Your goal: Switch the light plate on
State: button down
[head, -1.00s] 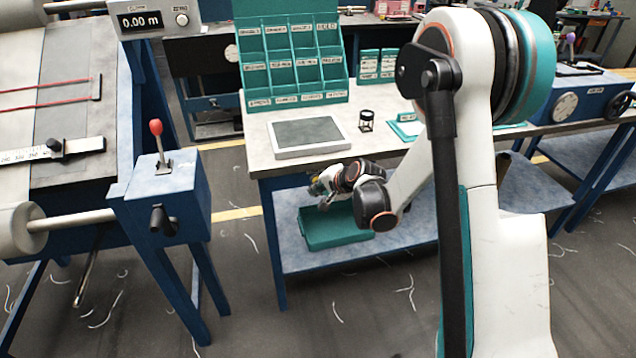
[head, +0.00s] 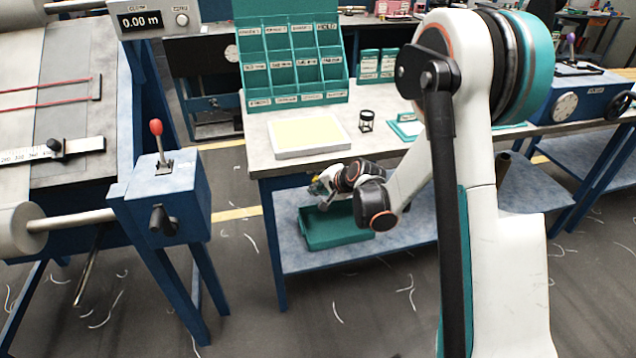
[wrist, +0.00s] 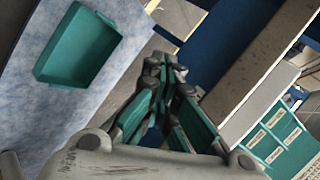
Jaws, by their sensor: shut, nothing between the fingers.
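The light plate (head: 307,134) lies flat on the workbench top in the head view. Its panel glows pale yellow inside a white frame. My gripper (head: 317,188) is at the bench's front edge, below and in front of the plate, mostly hidden by my own wrist. In the wrist view my gripper (wrist: 166,68) has its fingers together with nothing between them. It points along the front edge of the bench. I cannot make out the plate's switch in either view.
A teal tray (head: 335,228) sits on the lower shelf (head: 400,238), under my wrist. A teal labelled rack (head: 292,55) and a small black stand magnifier (head: 366,121) stand on the workbench (head: 262,150). A blue machine with a red-knobbed lever (head: 156,128) stands left.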

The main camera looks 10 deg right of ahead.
jog(key=shift+s, duration=3.05)
